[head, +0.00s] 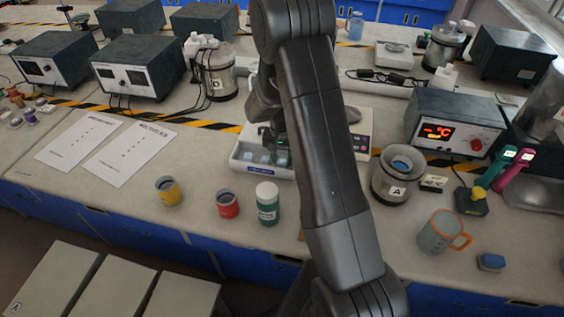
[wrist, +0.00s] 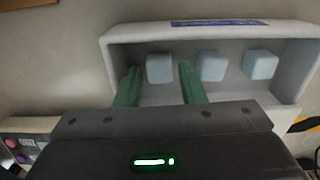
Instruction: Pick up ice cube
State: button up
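A white tray (head: 240,167) with a blue label stands on the bench, partly hidden behind my arm in the head view. In the wrist view the tray (wrist: 150,33) holds three pale blue ice cubes in a row. The left ice cube (wrist: 160,69) lies between the two green fingers of my gripper (wrist: 158,78), with a gap showing on each side. The middle cube (wrist: 211,66) and right cube (wrist: 260,64) are right of the fingers. My gripper is open, low over the tray. In the head view my gripper (head: 276,142) is dark and partly hidden.
Yellow (head: 168,191), red (head: 228,205) and green-and-white (head: 267,204) containers stand in front of the tray. A scale (head: 362,130) is behind my arm. A metal vessel marked A (head: 393,178) and orange-handled mug (head: 441,233) are to the right. Paper sheets (head: 130,152) lie left.

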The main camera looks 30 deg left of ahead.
jog(key=shift+f, duration=0.3)
jog(key=shift+c, duration=0.5)
jog(key=c, duration=0.5)
jog(key=shift+r, duration=0.1)
notch_tip(320, 180, up, 10)
jog(key=shift+f+b, duration=0.1)
jog(key=shift+b, duration=0.65)
